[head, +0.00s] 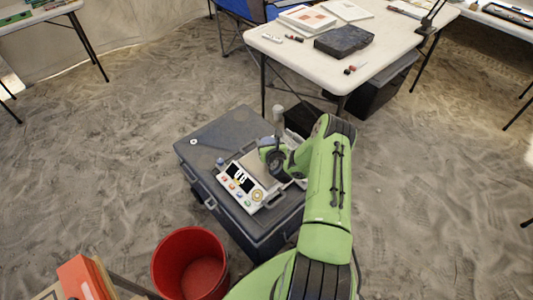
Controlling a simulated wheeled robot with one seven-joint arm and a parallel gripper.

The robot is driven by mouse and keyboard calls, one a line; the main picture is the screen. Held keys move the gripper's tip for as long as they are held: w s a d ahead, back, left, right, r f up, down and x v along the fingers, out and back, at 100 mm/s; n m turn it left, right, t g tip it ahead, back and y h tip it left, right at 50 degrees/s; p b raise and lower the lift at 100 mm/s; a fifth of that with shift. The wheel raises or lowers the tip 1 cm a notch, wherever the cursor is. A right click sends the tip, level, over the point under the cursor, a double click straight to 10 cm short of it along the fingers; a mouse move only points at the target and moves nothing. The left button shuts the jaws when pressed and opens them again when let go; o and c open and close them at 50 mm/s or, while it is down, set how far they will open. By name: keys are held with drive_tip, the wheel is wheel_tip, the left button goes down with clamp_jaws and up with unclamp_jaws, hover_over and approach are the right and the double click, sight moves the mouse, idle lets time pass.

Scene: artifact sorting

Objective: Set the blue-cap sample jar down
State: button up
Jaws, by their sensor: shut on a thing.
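My green arm reaches over a dark grey case (221,131) and bends left at the wrist. My gripper (273,163) is low above the case, beside the right part of a white instrument (241,183) with coloured buttons. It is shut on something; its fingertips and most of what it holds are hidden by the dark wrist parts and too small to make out. A small blue-topped item (220,162) shows at the instrument's left corner, apart from my gripper. I cannot tell whether it is a jar or part of the instrument.
The case's left top is mostly clear. A red bucket (190,264) stands in front of it. A dark open box (299,119) is behind my wrist. A white table (290,49) with a dark block (343,41) stands behind. Grey sandy floor is free to the left and right.

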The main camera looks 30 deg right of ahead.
wheel_tip(320, 180, down, 4)
drive_tip(key=shift+r+b, duration=0.1)
drive_tip(key=shift+b, duration=0.6)
drive_tip(key=shift+r, duration=0.1)
drive_tip(key=shift+c, duration=0.7)
drive_tip(key=o, duration=1.6)
drive_tip(key=shift+c, duration=0.2)
